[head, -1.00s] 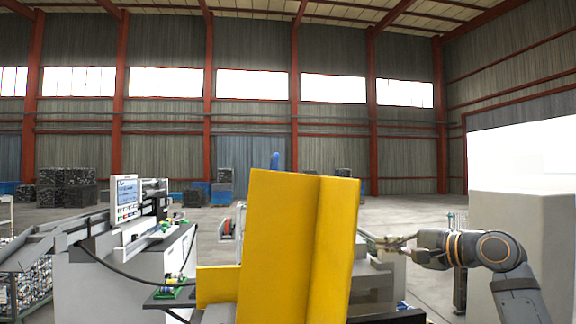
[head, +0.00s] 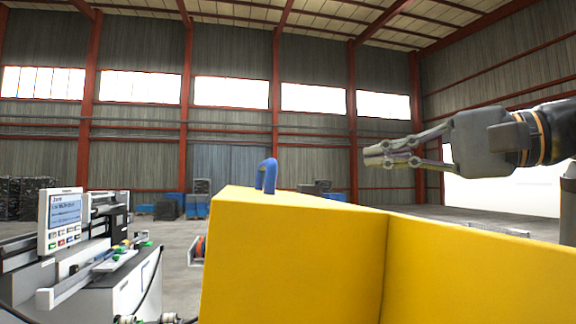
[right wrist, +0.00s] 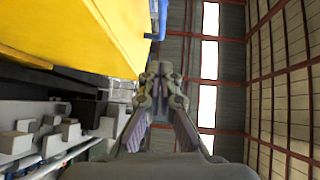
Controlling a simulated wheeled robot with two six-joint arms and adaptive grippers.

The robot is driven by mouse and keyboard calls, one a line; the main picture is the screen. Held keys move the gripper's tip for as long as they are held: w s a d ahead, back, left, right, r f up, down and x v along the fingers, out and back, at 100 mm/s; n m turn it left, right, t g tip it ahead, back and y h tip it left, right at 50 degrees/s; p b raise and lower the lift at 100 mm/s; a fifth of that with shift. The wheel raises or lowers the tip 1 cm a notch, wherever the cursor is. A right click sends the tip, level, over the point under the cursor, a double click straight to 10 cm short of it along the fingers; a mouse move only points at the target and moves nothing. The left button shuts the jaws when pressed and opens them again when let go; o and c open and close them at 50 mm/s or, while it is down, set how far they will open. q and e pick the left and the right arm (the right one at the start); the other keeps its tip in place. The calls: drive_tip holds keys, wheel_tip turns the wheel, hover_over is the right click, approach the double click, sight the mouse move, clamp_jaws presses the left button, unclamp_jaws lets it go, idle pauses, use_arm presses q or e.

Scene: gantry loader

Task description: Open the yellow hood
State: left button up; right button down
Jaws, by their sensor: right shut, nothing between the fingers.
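The yellow hood (head: 300,260) fills the lower middle and right of the head view, close to me. A blue hooked handle (head: 267,175) stands up at its far top edge. My right gripper (head: 375,157) is shut and empty, in the air above the hood's top and to the right of the handle in the picture. In the right wrist view, the hood (right wrist: 80,35) is at upper left, and the blue handle (right wrist: 158,15) is at the top, beyond the closed fingertips (right wrist: 162,75). The gripper looks apart from both. My left gripper is not in view.
A white machine with a control screen (head: 66,222) stands at left. White and grey machine parts (right wrist: 40,135) lie below the hood in the right wrist view. Blue crates (head: 197,206) stand far back. Open air surrounds the right gripper.

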drive_tip(key=p+x, duration=0.1)
drive_tip(key=x, duration=0.2)
drive_tip(key=p+x, duration=0.4)
drive_tip(key=x, duration=0.1)
drive_tip(key=shift+s+a+r, duration=0.1)
drive_tip(key=shift+a+r, duration=0.3)
drive_tip(key=shift+a, duration=0.05)
drive_tip(key=a+p, duration=0.1)
drive_tip(key=a, duration=0.1)
drive_tip(key=a+p, duration=0.1)
drive_tip(key=shift+s+a+f+p, duration=0.2)
drive_tip(key=shift+s+a+p, duration=0.05)
drive_tip(key=shift+s+p, duration=0.05)
drive_tip(key=shift+s+a+f, duration=0.15)
drive_tip(key=shift+s+a, duration=0.05)
drive_tip(key=shift+a, duration=0.3)
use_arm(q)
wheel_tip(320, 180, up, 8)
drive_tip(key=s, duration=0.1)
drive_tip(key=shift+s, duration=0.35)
use_arm(e)
drive_tip(key=shift+w+f, duration=0.1)
drive_tip(key=shift+w, duration=0.05)
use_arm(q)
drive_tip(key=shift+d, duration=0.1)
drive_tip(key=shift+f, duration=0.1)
